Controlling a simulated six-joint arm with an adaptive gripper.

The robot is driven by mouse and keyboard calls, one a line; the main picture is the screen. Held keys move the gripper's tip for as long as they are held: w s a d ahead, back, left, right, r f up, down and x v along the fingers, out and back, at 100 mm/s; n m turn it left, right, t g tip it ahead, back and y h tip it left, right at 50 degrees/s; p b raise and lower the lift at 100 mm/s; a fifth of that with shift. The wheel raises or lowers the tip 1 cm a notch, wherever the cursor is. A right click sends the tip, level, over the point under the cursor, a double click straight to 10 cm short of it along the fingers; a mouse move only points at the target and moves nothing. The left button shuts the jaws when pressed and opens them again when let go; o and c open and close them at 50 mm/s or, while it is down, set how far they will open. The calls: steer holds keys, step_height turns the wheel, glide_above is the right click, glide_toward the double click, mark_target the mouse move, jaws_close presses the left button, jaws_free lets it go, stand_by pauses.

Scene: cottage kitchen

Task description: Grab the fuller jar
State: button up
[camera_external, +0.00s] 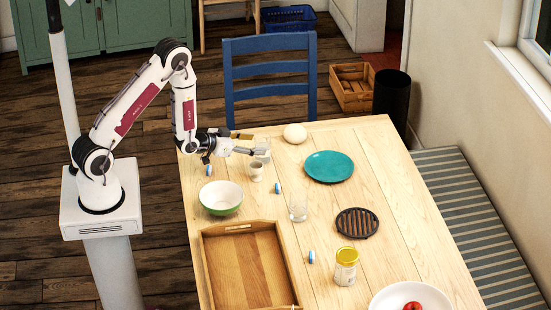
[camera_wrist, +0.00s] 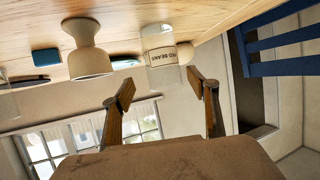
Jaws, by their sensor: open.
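A clear glass jar (camera_external: 262,150) with a white label stands near the far edge of the table, just beyond my fingertips. In the wrist view, this jar (camera_wrist: 160,53) has a label partly reading "BEANS"; its fill level is not clear. A second clear glass container (camera_external: 299,207) stands mid-table and looks see-through. My gripper (camera_external: 249,143) is open, with its fingers pointing right toward the labelled jar. In the wrist view, the fingers of my gripper (camera_wrist: 162,82) are spread apart, with the jar ahead of the gap.
A pale stemmed cup (camera_external: 257,172) stands close beside the labelled jar. Around lie a white round object (camera_external: 295,133), a teal plate (camera_external: 329,167), a green bowl (camera_external: 220,197), a black trivet (camera_external: 357,223), a yellow-topped tin (camera_external: 346,266) and a wooden tray (camera_external: 212,262).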

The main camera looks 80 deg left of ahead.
mark_target(264, 141)
steer(key=shift+w+a+f, duration=0.25)
steer(key=shift+w+a, duration=0.4)
steer(key=shift+w, duration=0.3)
steer(key=shift+x, duration=1.25)
steer(key=shift+c, duration=0.3)
steer(key=c, duration=1.4)
steer(key=shift+o, duration=0.2)
steer(key=shift+r, duration=0.4)
step_height(264, 141, up, 9)
steer(key=shift+r, duration=0.15)
